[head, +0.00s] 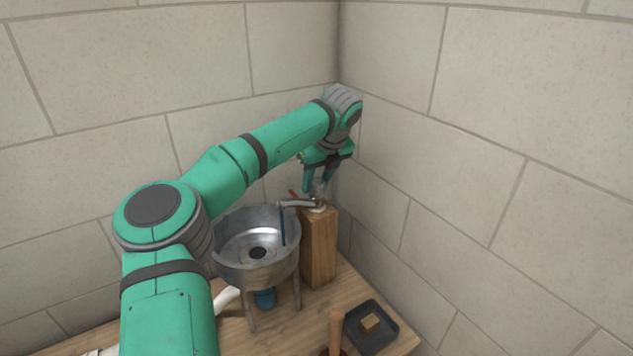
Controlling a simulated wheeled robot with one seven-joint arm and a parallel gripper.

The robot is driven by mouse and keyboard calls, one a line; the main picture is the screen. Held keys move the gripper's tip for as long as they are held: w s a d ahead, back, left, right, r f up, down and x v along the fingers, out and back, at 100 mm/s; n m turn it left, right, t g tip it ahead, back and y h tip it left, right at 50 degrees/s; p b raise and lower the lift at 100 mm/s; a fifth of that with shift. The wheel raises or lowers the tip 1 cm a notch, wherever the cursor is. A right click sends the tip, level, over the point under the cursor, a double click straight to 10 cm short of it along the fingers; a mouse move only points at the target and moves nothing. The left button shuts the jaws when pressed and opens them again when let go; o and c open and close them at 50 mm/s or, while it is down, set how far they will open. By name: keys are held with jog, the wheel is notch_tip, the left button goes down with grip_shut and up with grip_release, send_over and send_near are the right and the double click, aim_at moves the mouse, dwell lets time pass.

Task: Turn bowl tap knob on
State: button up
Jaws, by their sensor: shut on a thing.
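The bowl (238,263) is a round metal basin on legs, standing on the wooden bench. Right of it, a tap (297,204) sits on top of a wooden post (321,250), and its spout reaches left over the bowl. A thin blue strand, perhaps water, hangs below the spout end. My gripper (319,192) points down at the top of the tap and is shut on the tap knob (318,188), which is small and mostly hidden between the fingers. A small orange-red piece (293,194) shows just left of the fingers.
A dark square tray (390,338) with a small wooden block lies at the bench's front right. A wooden handle (336,326) stands upright beside it. A blue object (265,298) and white pipe (226,298) are under the bowl. Block walls close in behind and right.

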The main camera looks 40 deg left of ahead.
jog(key=o, duration=1.1)
jog(key=shift+c, duration=0.2)
jog(key=shift+s+r, duration=0.1)
jog(key=shift+r, duration=0.05)
jog(key=v, duration=1)
jog(key=shift+d+r, duration=0.2)
